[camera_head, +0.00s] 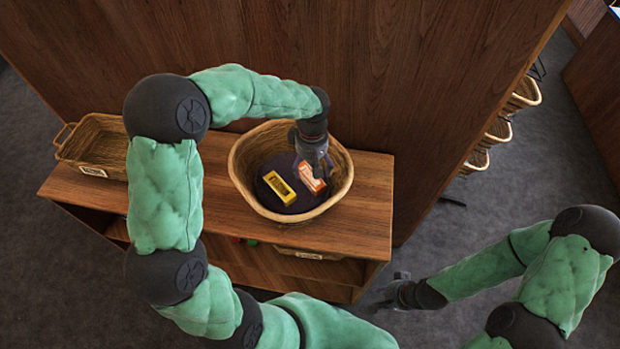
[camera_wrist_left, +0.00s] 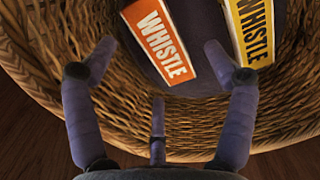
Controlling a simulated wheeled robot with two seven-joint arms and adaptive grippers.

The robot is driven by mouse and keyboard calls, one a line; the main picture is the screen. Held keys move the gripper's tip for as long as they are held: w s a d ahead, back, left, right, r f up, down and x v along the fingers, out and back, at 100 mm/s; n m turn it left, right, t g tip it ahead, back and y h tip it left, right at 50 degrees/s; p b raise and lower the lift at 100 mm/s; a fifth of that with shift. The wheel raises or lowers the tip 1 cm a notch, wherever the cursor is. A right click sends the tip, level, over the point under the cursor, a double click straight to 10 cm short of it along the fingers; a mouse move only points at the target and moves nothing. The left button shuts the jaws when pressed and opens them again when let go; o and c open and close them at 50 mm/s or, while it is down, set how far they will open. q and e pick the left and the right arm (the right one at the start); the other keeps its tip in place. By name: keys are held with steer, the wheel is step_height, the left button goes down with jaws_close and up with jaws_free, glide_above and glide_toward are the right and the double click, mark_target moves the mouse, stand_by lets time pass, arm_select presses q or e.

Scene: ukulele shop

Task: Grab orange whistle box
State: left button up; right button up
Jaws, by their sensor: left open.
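The orange whistle box (camera_head: 312,176) lies in the round wicker basket (camera_head: 240,168), to the right of a yellow whistle box (camera_head: 278,188). My left gripper (camera_head: 318,168) is above the orange box in the basket and hides part of it. In the left wrist view the orange box (camera_wrist_left: 160,45) shows its white WHISTLE label, and the yellow box (camera_wrist_left: 250,32) is to its right. My left gripper (camera_wrist_left: 158,68) is open there, its fingers apart with the orange box's near end between and beyond them. My right gripper (camera_head: 393,292) is low beside the shelf; its fingers are too small to judge.
The basket stands on a wooden shelf (camera_head: 365,210) against a tall wooden panel (camera_head: 300,50). Another wicker basket (camera_head: 95,145) stands at the left. Several baskets hang at the right (camera_head: 497,130). The shelf's right end is clear.

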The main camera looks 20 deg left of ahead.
mark_target(310, 178)
arm_select(q)
step_height(310, 178, down, 4)
steer(key=shift+w+d+r+b, duration=0.1)
steer(key=shift+w+r+b, duration=0.05)
steer(key=shift+b, duration=0.2)
steer(key=c, duration=1)
steer(key=shift+r, duration=0.1)
steer(key=shift+c, duration=0.2)
